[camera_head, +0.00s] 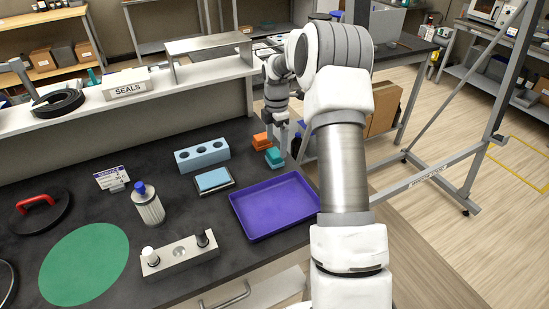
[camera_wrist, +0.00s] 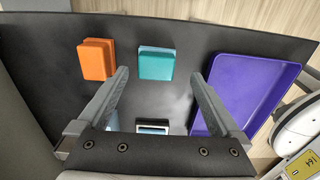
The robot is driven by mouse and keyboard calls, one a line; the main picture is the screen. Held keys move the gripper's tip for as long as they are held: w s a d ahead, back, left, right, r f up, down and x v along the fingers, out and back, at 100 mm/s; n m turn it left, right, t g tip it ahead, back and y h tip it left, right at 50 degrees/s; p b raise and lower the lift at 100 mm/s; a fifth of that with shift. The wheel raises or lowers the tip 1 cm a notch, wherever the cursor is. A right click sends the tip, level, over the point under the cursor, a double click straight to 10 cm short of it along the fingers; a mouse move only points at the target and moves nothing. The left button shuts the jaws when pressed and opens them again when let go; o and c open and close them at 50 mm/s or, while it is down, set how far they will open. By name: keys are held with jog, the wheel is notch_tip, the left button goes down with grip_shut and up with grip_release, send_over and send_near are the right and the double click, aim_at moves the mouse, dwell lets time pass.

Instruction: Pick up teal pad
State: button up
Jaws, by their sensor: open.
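The teal pad (camera_head: 274,157) is a small block on the dark bench near its right end, next to an orange pad (camera_head: 261,141). In the wrist view the teal pad (camera_wrist: 156,63) lies ahead of my gripper (camera_wrist: 159,82), roughly centred between the fingers, with the orange pad (camera_wrist: 97,59) to its left. My gripper is open and empty, its fingers spread wide. In the head view my gripper (camera_head: 281,132) hangs above the pads, its fingertips partly hard to make out. The height between the fingers and the teal pad is unclear.
A purple tray (camera_head: 275,206) lies close by; it is right of the fingers in the wrist view (camera_wrist: 246,92). A light blue block with holes (camera_head: 202,155) and a blue-topped pad (camera_head: 213,180) stand left. A raised shelf (camera_head: 200,80) runs behind the bench.

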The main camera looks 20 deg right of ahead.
aim_at(274, 152)
jog(key=shift+w+a+f, duration=0.1)
jog(key=shift+w+f, duration=0.05)
jog(key=shift+f, duration=1.25)
jog(key=shift+w+a+f, duration=0.1)
jog(key=shift+f, duration=1.25)
jog(key=c, duration=1.4)
jog(key=shift+r, duration=0.6)
notch_tip(274, 152, up, 3)
jog(key=shift+w+f, duration=0.1)
jog(key=shift+f, duration=0.05)
jog(key=s+d+r, duration=0.2)
jog(key=d, duration=0.1)
jog(key=s+d+r, duration=0.2)
jog(key=s+d, duration=0.1)
jog(key=s+d+r, duration=0.2)
jog(key=d+r, duration=0.1)
jog(key=shift+s+r, duration=0.1)
jog(key=shift+s, duration=0.25)
